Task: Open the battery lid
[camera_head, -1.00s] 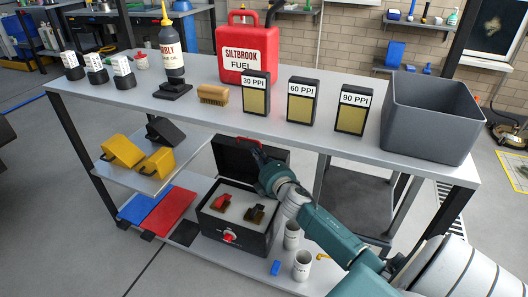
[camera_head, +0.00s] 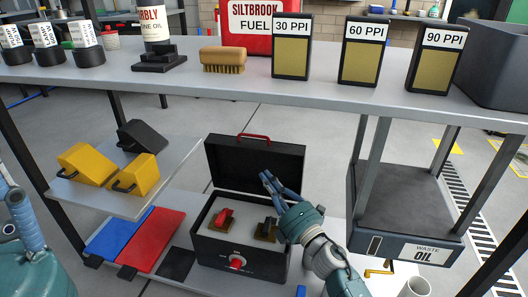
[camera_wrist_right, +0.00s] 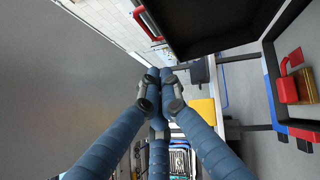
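The black battery box (camera_head: 206,246) stands on the lower shelf, with a red knob on its front and a red and a black terminal inside. Its lid (camera_head: 230,165) stands upright at the back, open, with a red handle (camera_head: 253,136) on its top edge. The lid also shows at the top of the right wrist view (camera_wrist_right: 210,25). My right gripper (camera_head: 268,180) is in front of the lid's right part, above the box; contact is unclear. Its fingertips (camera_wrist_right: 160,73) come together with nothing seen between them. Part of my left arm (camera_head: 35,265) shows at the left edge; its finger state is unclear.
Blue and red mats (camera_head: 155,236) lie left of the box. A waste oil container (camera_head: 410,205) is at right.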

